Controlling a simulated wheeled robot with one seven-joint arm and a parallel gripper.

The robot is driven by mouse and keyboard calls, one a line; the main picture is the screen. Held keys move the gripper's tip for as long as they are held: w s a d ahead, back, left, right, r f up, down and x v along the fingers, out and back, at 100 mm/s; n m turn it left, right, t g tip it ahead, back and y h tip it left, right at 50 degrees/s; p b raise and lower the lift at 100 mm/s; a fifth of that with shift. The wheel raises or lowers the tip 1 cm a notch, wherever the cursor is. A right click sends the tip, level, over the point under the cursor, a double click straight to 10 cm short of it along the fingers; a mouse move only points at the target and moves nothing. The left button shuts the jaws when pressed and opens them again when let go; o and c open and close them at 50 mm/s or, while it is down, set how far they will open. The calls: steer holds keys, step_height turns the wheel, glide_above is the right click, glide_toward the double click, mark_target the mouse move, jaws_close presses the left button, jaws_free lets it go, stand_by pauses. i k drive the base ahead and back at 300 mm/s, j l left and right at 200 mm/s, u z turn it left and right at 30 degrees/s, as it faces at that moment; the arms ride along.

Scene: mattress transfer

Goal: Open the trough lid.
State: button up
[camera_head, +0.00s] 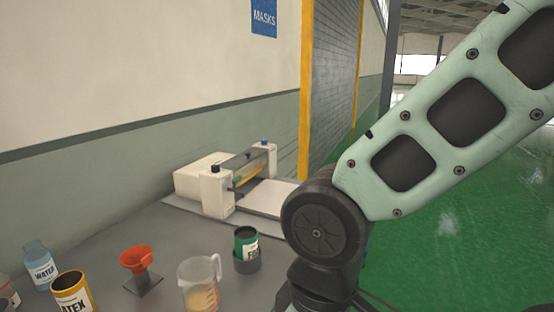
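A white machine (200,180) stands at the far end of the grey table against the wall. Two pale end posts hold a roller-like part between them, with yellow and green showing. A dark, see-through panel (240,162) lies along the top between the posts. It may be the trough lid, but I cannot be sure, nor whether it is open or shut. Small black and blue knobs sit on the posts. My arm fills the right side, with its dark round joint in front of the machine's right end. My gripper is not in view.
On the grey table (150,215) stand a blue water bottle (40,265), a yellow latex can (73,294), an orange funnel (135,259) on a stand, a clear measuring jug (200,285) and a green can (245,243) in a dark holder. Green floor lies right.

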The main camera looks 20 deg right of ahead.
mark_target(237, 162)
steer(key=l, duration=0.2)
steer(key=u, duration=0.6)
steer(key=i+l+u, duration=0.4)
steer(key=l, duration=0.2)
steer(key=l+u, duration=0.25)
steer(key=i+l+u, duration=0.2)
steer(key=l, duration=0.25)
steer(key=k+j, duration=0.05)
steer(key=k, duration=0.05)
